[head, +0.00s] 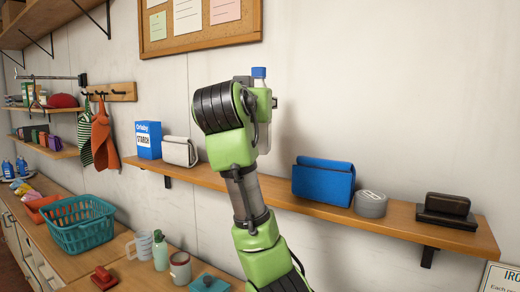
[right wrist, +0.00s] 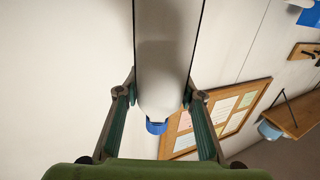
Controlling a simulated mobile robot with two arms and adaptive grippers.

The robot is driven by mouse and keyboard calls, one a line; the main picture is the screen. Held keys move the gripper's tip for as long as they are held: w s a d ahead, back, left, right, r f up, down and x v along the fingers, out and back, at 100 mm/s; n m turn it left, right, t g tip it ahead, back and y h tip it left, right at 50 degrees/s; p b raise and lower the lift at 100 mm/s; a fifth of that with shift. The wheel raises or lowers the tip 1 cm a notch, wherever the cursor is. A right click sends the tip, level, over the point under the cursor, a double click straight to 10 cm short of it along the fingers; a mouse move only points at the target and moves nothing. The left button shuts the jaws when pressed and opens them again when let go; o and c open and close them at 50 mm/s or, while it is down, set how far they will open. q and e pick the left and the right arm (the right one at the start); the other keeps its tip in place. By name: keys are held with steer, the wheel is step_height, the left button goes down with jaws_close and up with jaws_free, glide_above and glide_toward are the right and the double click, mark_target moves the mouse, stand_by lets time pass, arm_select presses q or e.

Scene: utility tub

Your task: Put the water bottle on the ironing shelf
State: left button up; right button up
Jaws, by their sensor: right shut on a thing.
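The water bottle, a pale bottle with a blue cap (head: 259,72), is upright in the head view and partly hidden behind my right arm. My right gripper (head: 268,103) is shut on it, in front of the wall and above the shelf. In the right wrist view the bottle (right wrist: 168,65) lies between the two fingers of the gripper (right wrist: 163,95), its blue cap toward the palm. The long wooden wall shelf (head: 275,192) runs below; a partly cut-off sign (head: 500,279) beginning "IRO" hangs under its right end. My left gripper is not in view.
On the shelf stand a blue starch box (head: 148,140), a white pouch (head: 180,151), a blue case (head: 323,181), a grey round tin (head: 370,204) and a dark brush (head: 447,209). Bare shelf shows between the white pouch and blue case, partly behind my arm. A teal basket (head: 80,224) sits lower left.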

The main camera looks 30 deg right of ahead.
arm_select(q)
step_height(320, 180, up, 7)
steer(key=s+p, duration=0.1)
steer(key=p, duration=0.5)
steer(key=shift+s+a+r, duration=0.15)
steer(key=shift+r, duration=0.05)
arm_select(e)
steer(key=w+d+f, duration=0.7)
steer(key=f, duration=0.4)
steer(key=shift+w, duration=0.2)
steer(key=shift+a+f, duration=0.1)
steer(key=shift+f, duration=0.1)
steer(key=o, duration=1.4)
steer(key=shift+f, duration=0.1)
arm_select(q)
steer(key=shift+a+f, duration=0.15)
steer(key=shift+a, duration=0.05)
